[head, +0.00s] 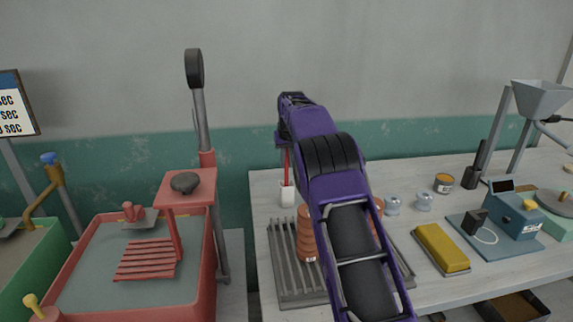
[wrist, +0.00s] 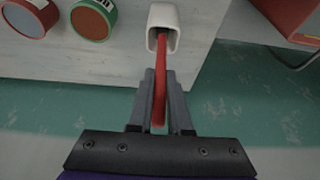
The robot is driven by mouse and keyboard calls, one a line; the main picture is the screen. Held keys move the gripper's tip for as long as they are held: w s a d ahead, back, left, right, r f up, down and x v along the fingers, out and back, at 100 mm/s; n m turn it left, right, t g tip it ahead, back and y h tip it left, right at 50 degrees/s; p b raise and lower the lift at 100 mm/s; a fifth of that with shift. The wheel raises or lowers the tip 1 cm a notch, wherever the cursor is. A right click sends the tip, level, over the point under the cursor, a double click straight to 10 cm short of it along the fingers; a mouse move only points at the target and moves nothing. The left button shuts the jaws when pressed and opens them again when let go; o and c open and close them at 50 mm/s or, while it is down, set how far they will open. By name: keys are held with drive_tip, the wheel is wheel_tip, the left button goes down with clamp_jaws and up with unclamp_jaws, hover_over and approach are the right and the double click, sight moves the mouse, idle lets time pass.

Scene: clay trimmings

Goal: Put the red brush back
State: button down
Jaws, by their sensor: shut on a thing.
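The red brush (wrist: 161,62) is a thin red stick held between the two grey fingers of my gripper (wrist: 161,82). Its far end reaches the mouth of a white square cup (wrist: 153,20), and the tip appears to be inside the opening. In the head view the red brush (head: 287,163) hangs upright under my gripper (head: 284,141), right above the white cup (head: 288,195) at the back left of the table. The hidden tip's depth in the cup cannot be told.
The pale table (head: 262,205) ends close to the cup's left. A red basin stand (head: 205,285) with a raised red shelf (head: 184,189) stands further left.

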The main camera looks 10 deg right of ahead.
drive_tip(key=shift+f, duration=0.55)
drive_tip(key=c, duration=0.9)
unclamp_jaws()
drive_tip(key=shift+o, duration=0.2)
drive_tip(key=v, duration=1.7)
drive_tip(key=shift+s+d, duration=0.2)
drive_tip(key=shift+s, duration=0.05)
